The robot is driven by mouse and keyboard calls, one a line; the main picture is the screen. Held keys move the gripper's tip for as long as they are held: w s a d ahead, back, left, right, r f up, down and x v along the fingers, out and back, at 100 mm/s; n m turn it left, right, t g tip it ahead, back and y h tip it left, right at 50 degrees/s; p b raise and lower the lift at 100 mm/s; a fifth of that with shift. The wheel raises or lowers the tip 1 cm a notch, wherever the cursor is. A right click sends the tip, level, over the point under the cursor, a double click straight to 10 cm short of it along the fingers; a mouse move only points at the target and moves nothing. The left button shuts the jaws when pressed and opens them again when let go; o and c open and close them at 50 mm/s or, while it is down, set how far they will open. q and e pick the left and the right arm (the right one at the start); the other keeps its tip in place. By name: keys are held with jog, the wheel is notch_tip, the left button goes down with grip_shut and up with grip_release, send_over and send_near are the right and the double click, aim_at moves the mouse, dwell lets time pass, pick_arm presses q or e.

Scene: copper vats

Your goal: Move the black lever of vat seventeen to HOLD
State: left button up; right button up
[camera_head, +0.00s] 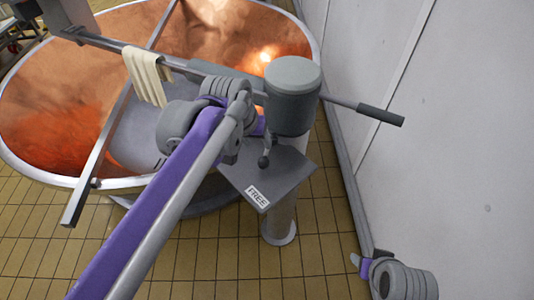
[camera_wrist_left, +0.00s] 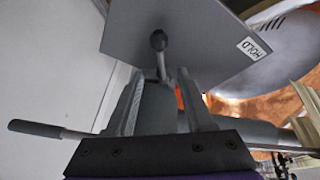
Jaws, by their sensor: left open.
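The black lever (camera_head: 264,160) with a ball knob stands over a grey plate (camera_head: 290,183) beside a copper vat (camera_head: 50,125). A FREE label (camera_head: 257,196) is on the plate's near corner. In the left wrist view the knob (camera_wrist_left: 158,40) shows against the plate, with a HOLD label (camera_wrist_left: 253,48) to its right. My left gripper (camera_wrist_left: 160,78) is open, its fingers on either side of the lever's stem below the knob; I cannot tell if they touch it. In the head view my left arm mostly hides it. My right gripper (camera_head: 357,259) is at lower right, its jaws unclear. No vat number is readable.
A bar with a dark handle (camera_head: 380,114) sticks out right towards the white wall (camera_head: 440,130). A pale cloth (camera_head: 147,75) hangs over the bar across the vat. Tiled floor is clear in front.

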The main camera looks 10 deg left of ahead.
aim_at(264, 156)
pick_arm(q)
jog(key=x, duration=1)
jog(key=shift+w+f+b, duration=0.1)
jog(key=shift+f+b, duration=0.05)
jog(key=shift+b, duration=0.25)
jog(key=shift+c, duration=0.3)
grip_shut()
jog(key=shift+f, duration=0.15)
dwell(0.4)
